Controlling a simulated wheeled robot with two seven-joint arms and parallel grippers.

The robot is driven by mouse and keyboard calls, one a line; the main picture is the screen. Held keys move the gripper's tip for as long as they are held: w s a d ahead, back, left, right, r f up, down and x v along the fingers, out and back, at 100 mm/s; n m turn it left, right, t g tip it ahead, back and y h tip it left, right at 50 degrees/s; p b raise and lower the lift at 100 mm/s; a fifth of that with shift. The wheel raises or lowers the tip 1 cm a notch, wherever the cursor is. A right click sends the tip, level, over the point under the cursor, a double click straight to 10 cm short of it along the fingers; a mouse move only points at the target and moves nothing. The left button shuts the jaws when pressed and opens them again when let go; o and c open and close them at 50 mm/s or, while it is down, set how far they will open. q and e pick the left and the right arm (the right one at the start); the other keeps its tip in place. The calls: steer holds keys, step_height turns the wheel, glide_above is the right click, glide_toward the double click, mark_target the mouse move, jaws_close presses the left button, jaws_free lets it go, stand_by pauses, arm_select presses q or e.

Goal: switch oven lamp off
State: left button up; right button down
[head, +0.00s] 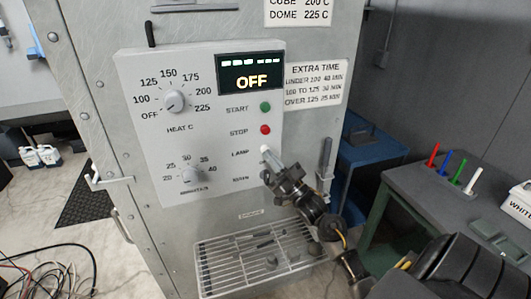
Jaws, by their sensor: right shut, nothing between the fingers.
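The grey control panel (205,120) is on the front of the oven. Its dark display (251,72) reads OFF. The LAMP label (240,153) is on the panel's right side, below the red STOP button (265,129) and the green START button (265,107). My right gripper (266,153) is shut, with pale fingertips just right of the LAMP label. It hides the lamp switch, and I cannot tell whether they touch. My left gripper is not in view.
The heat dial (175,101) and a lower timer dial (190,176) are on the panel's left. A wire rack (225,262) sits below the panel. A grey table (450,195) with coloured pens stands at right. Cables (50,270) lie at lower left.

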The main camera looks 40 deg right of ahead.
steer(key=shift+s, duration=0.1)
steer(key=shift+s+a+p, duration=0.3)
steer(key=shift+s+p, duration=0.1)
steer(key=shift+s, duration=0.45)
steer(key=s, duration=0.2)
steer(key=s+a+p, duration=0.2)
steer(key=s, duration=0.1)
steer(key=shift+s, duration=0.3)
